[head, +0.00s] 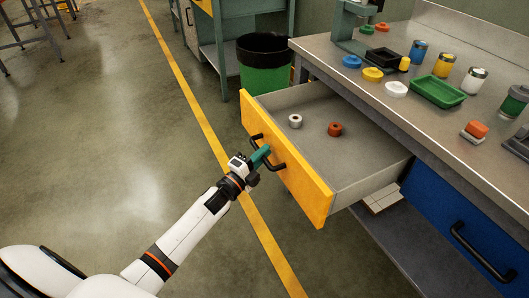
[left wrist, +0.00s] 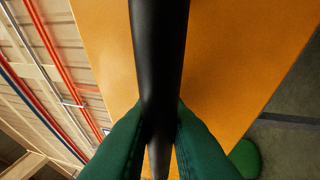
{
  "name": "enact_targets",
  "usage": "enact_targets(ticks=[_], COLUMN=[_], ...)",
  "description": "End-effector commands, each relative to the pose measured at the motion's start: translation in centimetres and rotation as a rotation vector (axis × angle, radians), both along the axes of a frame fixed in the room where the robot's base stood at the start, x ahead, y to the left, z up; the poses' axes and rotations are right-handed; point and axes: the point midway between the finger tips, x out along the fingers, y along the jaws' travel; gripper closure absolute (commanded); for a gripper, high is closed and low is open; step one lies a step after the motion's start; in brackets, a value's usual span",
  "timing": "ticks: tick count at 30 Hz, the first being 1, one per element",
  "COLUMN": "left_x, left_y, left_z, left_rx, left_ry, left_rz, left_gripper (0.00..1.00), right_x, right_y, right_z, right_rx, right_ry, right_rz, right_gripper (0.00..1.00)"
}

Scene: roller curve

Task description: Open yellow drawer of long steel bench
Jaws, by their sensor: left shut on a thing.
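The yellow drawer (head: 287,168) of the long steel bench (head: 440,128) stands pulled well out, with its grey inside in view. A white ring-like part (head: 295,121) and a rust-red one (head: 335,129) lie on its floor. My left gripper (head: 263,156) is at the drawer front, shut on the black bar handle (head: 278,166). In the left wrist view the green fingers press on both sides of the black handle (left wrist: 158,60), with the yellow front (left wrist: 230,60) behind it. My right gripper is not in view.
A blue drawer (head: 455,225) with a black handle is shut at the right. Jars, lids and a green tray (head: 437,92) stand on the bench top. A green bin (head: 265,65) stands behind the drawer.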

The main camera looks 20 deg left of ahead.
Motion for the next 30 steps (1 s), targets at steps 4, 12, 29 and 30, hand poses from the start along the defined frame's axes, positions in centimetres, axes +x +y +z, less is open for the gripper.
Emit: enact_targets(ticks=[4,12,29,30], left_x=[-0.1,-0.1,-4.6,-5.4], left_y=[0.0,0.0,1.2,1.4], left_z=[-0.2,-0.2,-1.0,-1.2], left_rx=[0.001,0.001,0.001,0.0], left_ry=[0.003,0.003,0.006,0.005], left_rz=[0.0,0.0,-0.001,-0.001], left_gripper=[1.0,0.77,0.77,0.77], right_x=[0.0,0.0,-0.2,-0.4], right_y=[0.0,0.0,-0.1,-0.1], right_z=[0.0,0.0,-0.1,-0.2], right_rx=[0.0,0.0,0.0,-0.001], right_ry=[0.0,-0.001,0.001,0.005], right_rz=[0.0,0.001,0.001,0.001], right_gripper=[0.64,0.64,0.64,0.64])
